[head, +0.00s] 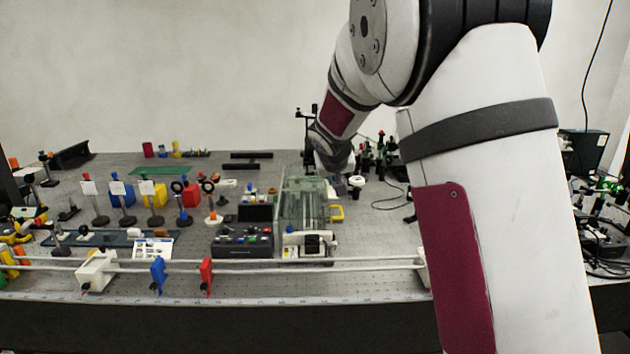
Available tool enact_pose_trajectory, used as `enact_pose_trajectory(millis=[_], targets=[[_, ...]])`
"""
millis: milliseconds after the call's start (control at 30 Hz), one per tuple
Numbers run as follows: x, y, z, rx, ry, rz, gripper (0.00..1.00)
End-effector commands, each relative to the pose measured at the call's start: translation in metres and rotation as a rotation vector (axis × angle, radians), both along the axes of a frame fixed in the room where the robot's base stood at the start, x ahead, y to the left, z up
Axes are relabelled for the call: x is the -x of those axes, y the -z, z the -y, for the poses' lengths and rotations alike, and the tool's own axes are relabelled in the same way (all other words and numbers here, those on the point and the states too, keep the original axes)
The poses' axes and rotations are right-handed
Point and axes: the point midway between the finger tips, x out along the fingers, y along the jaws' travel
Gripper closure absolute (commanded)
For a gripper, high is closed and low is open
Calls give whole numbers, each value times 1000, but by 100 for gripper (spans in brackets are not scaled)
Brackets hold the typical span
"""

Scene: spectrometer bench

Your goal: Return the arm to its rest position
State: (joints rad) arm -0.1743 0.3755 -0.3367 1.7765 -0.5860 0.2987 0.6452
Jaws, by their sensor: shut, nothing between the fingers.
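My white arm with dark red panels fills the right side of the head view and reaches over the bench. Its dark end, my gripper (337,166), points down above the right-centre of the bench, behind and above a clear glass-sided box (303,205). The gripper is small and dark at this distance. It is shut, with nothing seen held in it.
The optical bench (370,240) carries several posts with cards at the left, a control box (243,240) with buttons, and a front rail (340,264) with blue (158,274) and red (206,274) clamps. Dark optical mounts (380,150) stand near the gripper. Bare bench shows right of the glass box.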

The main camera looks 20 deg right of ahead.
Motion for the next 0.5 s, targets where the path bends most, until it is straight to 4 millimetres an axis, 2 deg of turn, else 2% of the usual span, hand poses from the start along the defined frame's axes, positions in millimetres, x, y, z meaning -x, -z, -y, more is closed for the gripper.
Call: enact_pose_trajectory(millis=[167, 267, 367, 500], targets=[[5, -4, 0, -4, 3, -1, 100], [23, -14, -2, -20, 9, -12, 100], [57, -28, -5, -52, 18, -36, 100], [121, -47, -18, -101, 9, -90, 100]])
